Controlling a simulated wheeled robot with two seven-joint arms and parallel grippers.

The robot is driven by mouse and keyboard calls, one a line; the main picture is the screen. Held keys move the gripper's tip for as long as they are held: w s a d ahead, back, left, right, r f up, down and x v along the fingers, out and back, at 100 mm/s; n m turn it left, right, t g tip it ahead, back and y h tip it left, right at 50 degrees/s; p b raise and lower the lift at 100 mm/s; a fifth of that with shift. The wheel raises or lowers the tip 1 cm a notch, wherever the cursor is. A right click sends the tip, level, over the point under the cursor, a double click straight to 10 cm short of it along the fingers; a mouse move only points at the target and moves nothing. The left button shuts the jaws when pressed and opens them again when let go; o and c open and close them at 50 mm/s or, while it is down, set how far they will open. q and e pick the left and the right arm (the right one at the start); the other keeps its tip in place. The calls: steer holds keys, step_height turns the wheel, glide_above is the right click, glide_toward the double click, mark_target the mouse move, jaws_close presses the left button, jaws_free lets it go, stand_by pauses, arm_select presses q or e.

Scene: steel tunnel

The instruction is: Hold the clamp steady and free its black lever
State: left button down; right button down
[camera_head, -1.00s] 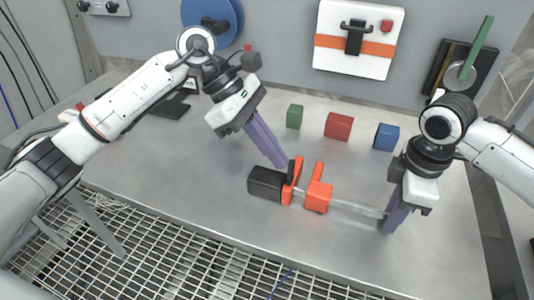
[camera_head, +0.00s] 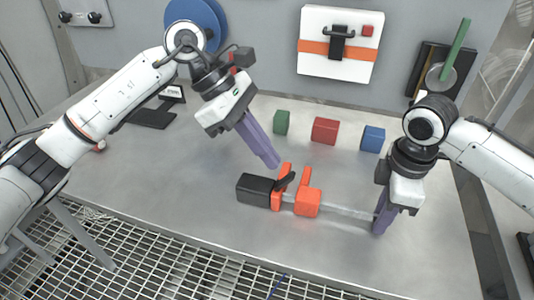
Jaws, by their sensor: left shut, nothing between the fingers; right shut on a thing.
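The clamp lies on the steel table, with a black handle (camera_head: 256,189), two orange jaws (camera_head: 307,201) and a grey bar (camera_head: 347,211) running right. Its black lever (camera_head: 286,182) is tilted up to the right beside the left orange jaw. My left gripper (camera_head: 272,160) is shut and empty, its purple fingers a little above and behind the lever, apart from it. My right gripper (camera_head: 380,228) is shut on the right end of the clamp's bar, which its fingers hide.
Green (camera_head: 282,123), red (camera_head: 325,131) and blue (camera_head: 373,139) blocks stand in a row behind the clamp. A white panel with an orange stripe (camera_head: 315,47) and a green-handled lever (camera_head: 455,48) are on the back wall. The table's front right is clear.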

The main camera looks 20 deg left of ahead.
mark_target(284, 180)
arm_select(q)
steer(key=d+r, duration=0.3)
steer(key=r, duration=0.6)
steer(key=shift+d+r, duration=0.2)
steer(key=shift+d, duration=0.1)
arm_select(e)
steer(key=c, duration=1.5)
jaws_free()
steer(key=shift+c, duration=0.2)
